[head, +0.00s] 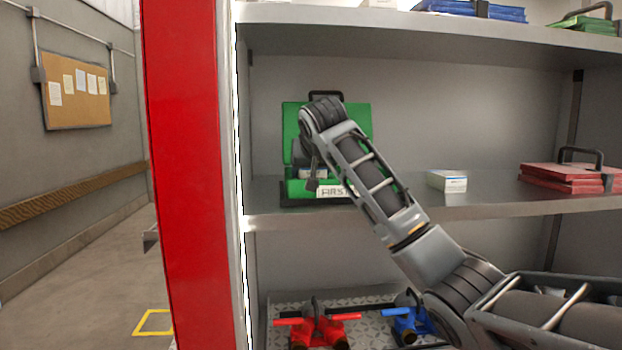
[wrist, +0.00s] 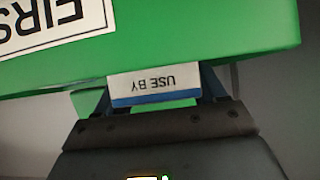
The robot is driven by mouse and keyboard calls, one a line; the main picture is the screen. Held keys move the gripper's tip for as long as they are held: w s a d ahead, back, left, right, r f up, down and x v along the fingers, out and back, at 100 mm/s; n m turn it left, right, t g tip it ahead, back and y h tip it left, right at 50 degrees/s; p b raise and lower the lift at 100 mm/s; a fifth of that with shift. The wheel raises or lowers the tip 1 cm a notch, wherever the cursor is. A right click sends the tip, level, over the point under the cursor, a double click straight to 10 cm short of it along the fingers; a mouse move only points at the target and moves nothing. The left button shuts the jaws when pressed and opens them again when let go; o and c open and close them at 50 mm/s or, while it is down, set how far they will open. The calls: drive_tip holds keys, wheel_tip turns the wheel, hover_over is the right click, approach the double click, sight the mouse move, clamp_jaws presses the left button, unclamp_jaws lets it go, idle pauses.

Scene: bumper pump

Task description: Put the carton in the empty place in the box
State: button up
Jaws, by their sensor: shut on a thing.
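The green first-aid box (head: 291,150) stands open on the middle shelf, its lid raised at the back and a white label on its front. Its green front wall (wrist: 200,45) fills much of the wrist view. My gripper (head: 312,176) is at the box opening, partly hidden by my arm. In the wrist view my gripper (wrist: 160,98) is shut on a white carton with a blue band (wrist: 150,86), lettered "USE BY". The carton is right at the box's front rim. I cannot tell how deep it sits. The box's inside and its empty place are hidden.
The upper shelf (head: 400,28) is above. Red valves (head: 318,328) and a blue valve (head: 408,322) are below. A red post (head: 185,170) stands at left.

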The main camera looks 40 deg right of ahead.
drive_tip(key=shift+f, duration=1.2)
drive_tip(key=shift+f, duration=0.1)
drive_tip(key=o, duration=0.8)
drive_tip(key=shift+a, duration=0.1)
drive_tip(key=v, duration=1.2)
drive_tip(key=shift+b, duration=0.3)
